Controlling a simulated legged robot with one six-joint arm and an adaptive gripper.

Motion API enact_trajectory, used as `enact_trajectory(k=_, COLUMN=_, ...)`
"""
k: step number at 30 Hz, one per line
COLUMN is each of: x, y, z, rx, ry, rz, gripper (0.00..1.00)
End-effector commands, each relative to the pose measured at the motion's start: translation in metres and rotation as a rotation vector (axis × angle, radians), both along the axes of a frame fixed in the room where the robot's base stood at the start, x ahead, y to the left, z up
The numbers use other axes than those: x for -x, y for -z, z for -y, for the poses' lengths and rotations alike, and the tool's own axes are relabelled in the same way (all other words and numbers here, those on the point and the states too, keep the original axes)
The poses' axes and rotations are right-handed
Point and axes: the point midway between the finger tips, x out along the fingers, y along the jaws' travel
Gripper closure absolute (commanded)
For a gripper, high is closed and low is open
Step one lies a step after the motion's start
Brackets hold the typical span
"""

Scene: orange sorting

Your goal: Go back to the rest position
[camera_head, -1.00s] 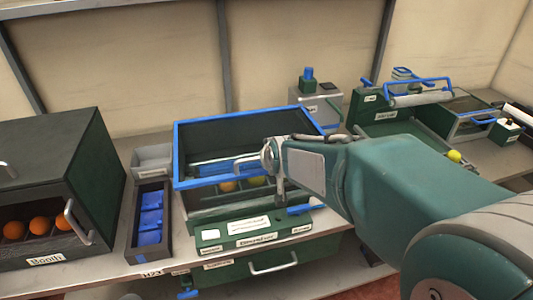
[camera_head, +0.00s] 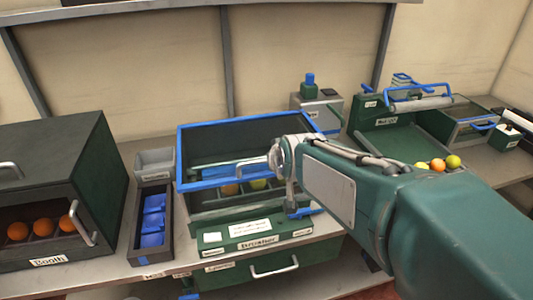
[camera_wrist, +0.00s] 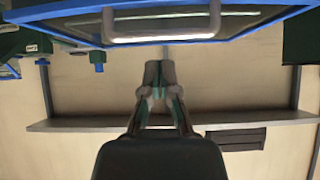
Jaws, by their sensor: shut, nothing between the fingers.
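My gripper (camera_head: 285,172) is in front of the blue-rimmed green machine (camera_head: 250,122) in the head view, with my green arm reaching in from the right. In the wrist view my gripper (camera_wrist: 158,90) points at the back wall, its fingers together and empty. The machine's blue rim (camera_wrist: 258,28) runs across the top of that view. An orange and a yellow fruit lie inside the machine, partly hidden by the blue bar and my gripper.
A dark booth (camera_head: 60,165) with several oranges stands at the left. A narrow tray (camera_head: 136,240) of blue pieces and a grey bin (camera_head: 155,162) sit beside it. At the right, a green tray machine (camera_head: 385,140) has several small fruits near its edge, close to my arm.

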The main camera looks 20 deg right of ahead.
Motion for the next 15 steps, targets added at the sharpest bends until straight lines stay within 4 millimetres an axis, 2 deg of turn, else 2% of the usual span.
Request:
enact_trajectory(k=3, x=0.02, y=-0.002, z=0.0, rx=0.0, ry=0.0, rz=0.002, gripper=1.0)
enact_trajectory(k=9, x=0.047, y=-0.003, z=0.0, rx=0.0, ry=0.0, rz=0.003, gripper=1.0)
enact_trajectory(k=15, x=0.058, y=-0.003, z=0.0, rx=0.0, ry=0.0, rz=0.001, gripper=1.0)
